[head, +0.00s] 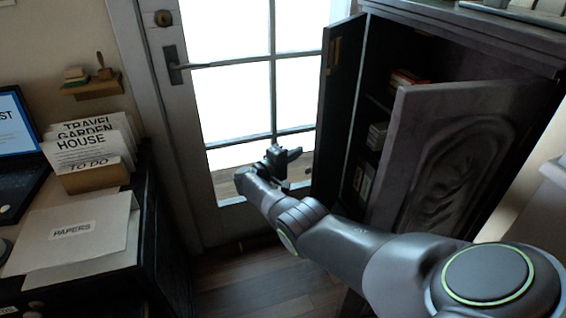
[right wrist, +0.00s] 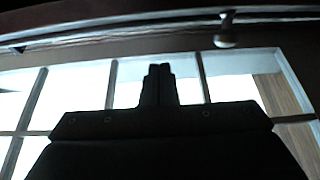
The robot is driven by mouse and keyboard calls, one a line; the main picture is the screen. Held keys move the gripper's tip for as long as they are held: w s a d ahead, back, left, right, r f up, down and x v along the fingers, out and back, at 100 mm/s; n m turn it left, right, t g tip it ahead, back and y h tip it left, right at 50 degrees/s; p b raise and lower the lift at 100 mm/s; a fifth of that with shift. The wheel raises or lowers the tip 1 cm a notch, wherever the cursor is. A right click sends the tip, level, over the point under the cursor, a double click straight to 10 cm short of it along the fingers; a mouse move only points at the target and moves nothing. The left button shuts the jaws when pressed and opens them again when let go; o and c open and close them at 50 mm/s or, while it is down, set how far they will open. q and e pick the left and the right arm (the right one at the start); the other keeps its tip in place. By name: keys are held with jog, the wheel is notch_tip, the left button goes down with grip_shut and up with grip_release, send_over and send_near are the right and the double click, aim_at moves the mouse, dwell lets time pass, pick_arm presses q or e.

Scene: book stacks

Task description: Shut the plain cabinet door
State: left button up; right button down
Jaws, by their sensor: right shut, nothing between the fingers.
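The dark cabinet (head: 485,28) stands at the right in the head view, with both doors open. The plain door (head: 330,125) is its left one, swung outward and seen nearly edge-on in front of the glazed door. The right door (head: 450,150) has a carved panel and also stands open. My right gripper (head: 291,155) is shut and empty, left of the plain door's lower part and apparently apart from it. The shut fingers also show in the right wrist view (right wrist: 159,82). The plain door's lower end is close to my right arm. My left gripper is out of view.
A glazed door (head: 180,130) with a lever handle (head: 175,68) stands behind my gripper. A dark desk at the left bears a laptop (head: 15,135), a card box (head: 95,177) and a papers folder (head: 75,232). Wooden floor (head: 245,280) is clear between desk and cabinet.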

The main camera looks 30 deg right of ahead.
pick_arm(q)
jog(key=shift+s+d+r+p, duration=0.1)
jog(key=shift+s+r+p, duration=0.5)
jog(key=shift+p, duration=0.6)
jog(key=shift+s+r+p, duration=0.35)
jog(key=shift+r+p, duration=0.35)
jog(key=shift+p, duration=0.45)
pick_arm(e)
jog(key=shift+s+d, duration=0.5)
jog(key=shift+s, duration=0.4)
jog(key=shift+s+d, duration=0.5)
jog(key=shift+s, duration=0.4)
